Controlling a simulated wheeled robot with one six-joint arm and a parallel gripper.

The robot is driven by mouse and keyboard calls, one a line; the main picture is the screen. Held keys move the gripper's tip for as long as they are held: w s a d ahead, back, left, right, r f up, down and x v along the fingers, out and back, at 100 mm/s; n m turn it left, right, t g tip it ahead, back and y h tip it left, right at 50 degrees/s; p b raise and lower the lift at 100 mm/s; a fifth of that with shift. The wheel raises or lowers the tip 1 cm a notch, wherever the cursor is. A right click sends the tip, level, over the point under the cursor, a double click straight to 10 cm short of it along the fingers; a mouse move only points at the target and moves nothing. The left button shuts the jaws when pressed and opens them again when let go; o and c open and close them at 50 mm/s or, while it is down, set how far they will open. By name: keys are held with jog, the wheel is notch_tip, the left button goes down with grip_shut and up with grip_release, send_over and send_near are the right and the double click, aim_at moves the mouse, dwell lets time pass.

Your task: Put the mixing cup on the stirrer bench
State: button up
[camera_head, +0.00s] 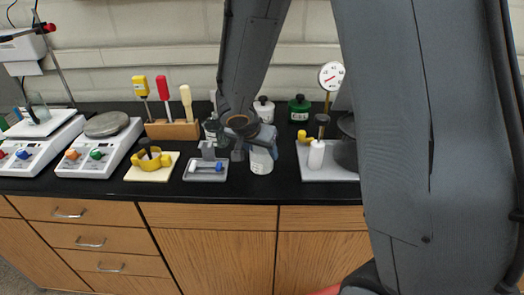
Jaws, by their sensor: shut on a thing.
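My gripper (258,142) hangs over the middle of the black bench top (215,191), partly hidden by its own wrist. It is shut on a white cup-like container (261,162), which looks to be the mixing cup. The cup looks upright; I cannot tell whether its base touches the bench. At the left stand two white stirrer units with coloured knobs. The nearer one (97,160) has a bare round grey plate (106,124). The other (38,145) has a glass beaker (38,108) on top.
Behind, a wooden rack (172,130) holds screwdrivers. My arm hides the far right.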

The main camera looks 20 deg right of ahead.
jog(key=o, duration=1)
jog(key=shift+r+p, duration=0.15)
jog(key=shift+p, duration=0.15)
jog(key=shift+a+r, duration=0.1)
jog(key=shift+r, duration=0.15)
jog(key=b+v, duration=0.2)
jog(key=v, duration=0.9)
jog(key=s+d+f+n+g+y, duration=0.1)
jog(key=s+f+n, duration=0.1)
jog(key=s+f, duration=0.1)
jog(key=s+d+f+n+g+y, duration=0.1)
jog(key=s+f+n, duration=0.2)
jog(key=s, duration=0.2)
jog(key=s+d+f+n+g+y, duration=0.1)
jog(key=s+d+f+n+y, duration=0.1)
jog(key=s+f+n, duration=0.1)
jog(key=shift+s+d+f, duration=0.1)
jog(key=shift+s+f, duration=0.05)
jog(key=shift+s, duration=0.3)
jog(key=shift+s+f, duration=0.15)
jog(key=shift+s, duration=0.3)
